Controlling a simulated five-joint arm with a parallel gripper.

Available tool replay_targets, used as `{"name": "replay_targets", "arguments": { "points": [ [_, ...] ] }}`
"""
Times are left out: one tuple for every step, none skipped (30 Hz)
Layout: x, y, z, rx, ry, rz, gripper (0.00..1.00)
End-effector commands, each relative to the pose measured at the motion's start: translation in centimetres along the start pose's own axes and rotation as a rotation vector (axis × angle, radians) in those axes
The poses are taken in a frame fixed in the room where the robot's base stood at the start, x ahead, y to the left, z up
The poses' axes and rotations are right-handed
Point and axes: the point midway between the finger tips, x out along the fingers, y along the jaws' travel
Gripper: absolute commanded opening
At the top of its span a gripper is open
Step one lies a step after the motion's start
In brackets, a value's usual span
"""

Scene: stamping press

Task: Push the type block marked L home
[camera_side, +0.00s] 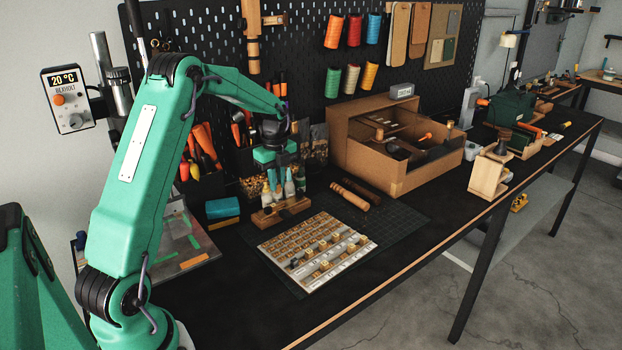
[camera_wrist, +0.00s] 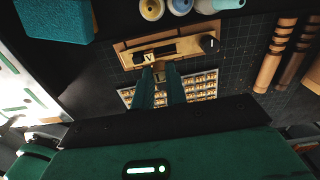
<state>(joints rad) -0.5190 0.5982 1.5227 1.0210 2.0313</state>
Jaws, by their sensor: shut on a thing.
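My gripper (camera_wrist: 160,72) points down over the wooden type holder (camera_wrist: 190,47). Its fingers are close together on a small tan type block (camera_wrist: 159,68), mostly hidden between the tips; its letter cannot be read. A dark block with a pale mark, like a V or a turned L, (camera_wrist: 150,57) sits in the left part of the holder, just beyond the fingertips. A dark knob is at the holder's right end. In the side view my gripper (camera_side: 277,172) is above the holder (camera_side: 281,211), and its fingertips are hard to make out there.
The tray of type blocks (camera_side: 318,251) lies in front of the holder on a dark cutting mat (camera_side: 405,219). Bottles (camera_wrist: 180,6) stand close behind the holder.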

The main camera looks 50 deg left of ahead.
Motion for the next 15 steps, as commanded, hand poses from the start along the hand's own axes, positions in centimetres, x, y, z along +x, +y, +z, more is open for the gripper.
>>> {"name": "replay_targets", "arguments": {
  "points": [
    [-0.03,-0.01,0.01,0.0,0.0,-0.001,0.0],
    [-0.03,-0.01,0.01,0.0,0.0,-0.001,0.0],
    [-0.03,-0.01,0.0,0.0,0.0,-0.001,0.0],
    [-0.03,0.0,0.0,0.0,0.0,-0.001,0.0],
    [-0.03,0.0,0.0,0.0,0.0,-0.001,0.0],
    [-0.03,0.0,0.0,0.0,0.0,-0.001,0.0],
    [-0.02,0.0,0.0,0.0,0.0,-0.001,0.0],
    [-0.01,0.0,0.0,0.0,0.0,-0.001,0.0],
    [0.02,0.0,0.0,0.0,0.0,0.0,0.0],
    [0.06,0.01,0.0,0.0,0.0,0.0,0.0],
    [0.11,0.01,0.0,0.0,0.0,0.0,0.0],
    [0.18,0.01,0.0,0.0,0.0,0.0,0.0],
    [0.25,0.01,0.0,0.0,0.0,0.0,0.0],
    [0.32,0.01,0.0,0.0,0.0,0.0,0.0],
    [0.43,0.01,0.0,0.0,0.0,0.0,0.0]
  ]
}}
